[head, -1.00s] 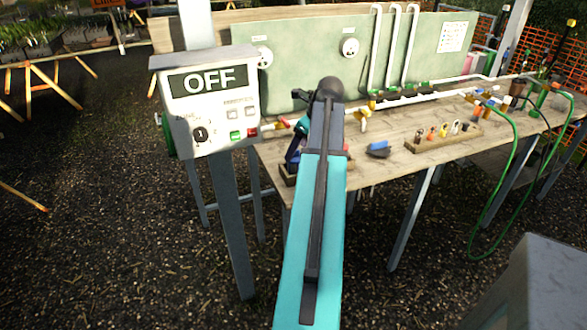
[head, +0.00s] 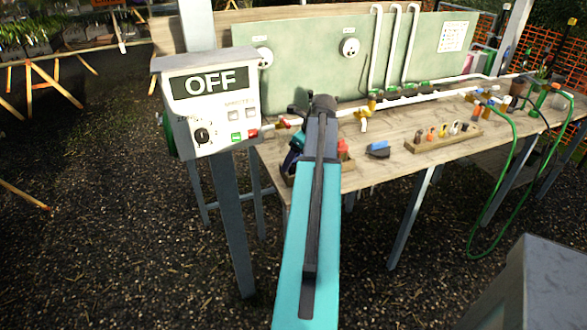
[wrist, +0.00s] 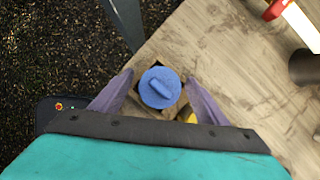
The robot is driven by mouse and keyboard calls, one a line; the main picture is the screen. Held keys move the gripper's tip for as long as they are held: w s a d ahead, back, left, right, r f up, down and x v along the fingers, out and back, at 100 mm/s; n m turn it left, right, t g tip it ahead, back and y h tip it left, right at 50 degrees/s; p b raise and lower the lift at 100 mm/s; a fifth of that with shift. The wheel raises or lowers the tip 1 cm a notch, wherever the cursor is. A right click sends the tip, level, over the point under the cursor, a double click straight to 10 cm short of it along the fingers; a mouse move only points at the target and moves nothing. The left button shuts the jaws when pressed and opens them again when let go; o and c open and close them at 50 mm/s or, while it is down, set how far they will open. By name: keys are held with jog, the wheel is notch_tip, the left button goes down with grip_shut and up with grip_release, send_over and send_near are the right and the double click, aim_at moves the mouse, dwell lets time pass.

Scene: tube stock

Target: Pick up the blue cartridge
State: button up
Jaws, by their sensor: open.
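The blue cartridge (wrist: 160,87) shows in the wrist view as a round blue top with a raised bar across it. It sits in an opening of a wooden holder (wrist: 178,69) near the bench edge. My gripper (wrist: 159,79) is open, with one purple finger on the left and one on the right of the cartridge. I cannot tell whether the fingers touch it or how far down they reach. In the head view my gripper (head: 294,160) is at the bench's near left corner, and my arm hides the cartridge.
The wooden bench (head: 400,168) carries a blue and dark item (head: 378,149), a rack of small parts (head: 442,138) and white pipes with valves. An orange-red item (head: 343,148) stands just right of my arm. A control box reading OFF (head: 208,105) stands close on the left.

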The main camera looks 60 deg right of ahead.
dwell(0.3)
jog(key=c, duration=1.2)
jog(key=shift+o, duration=0.2)
jog(key=shift+r, duration=0.15)
jog(key=shift+r+b, duration=0.8)
jog(key=shift+r, duration=4.1)
jog(key=shift+r, duration=0.15)
jog(key=shift+r+p, duration=2.35)
jog(key=shift+p, duration=0.1)
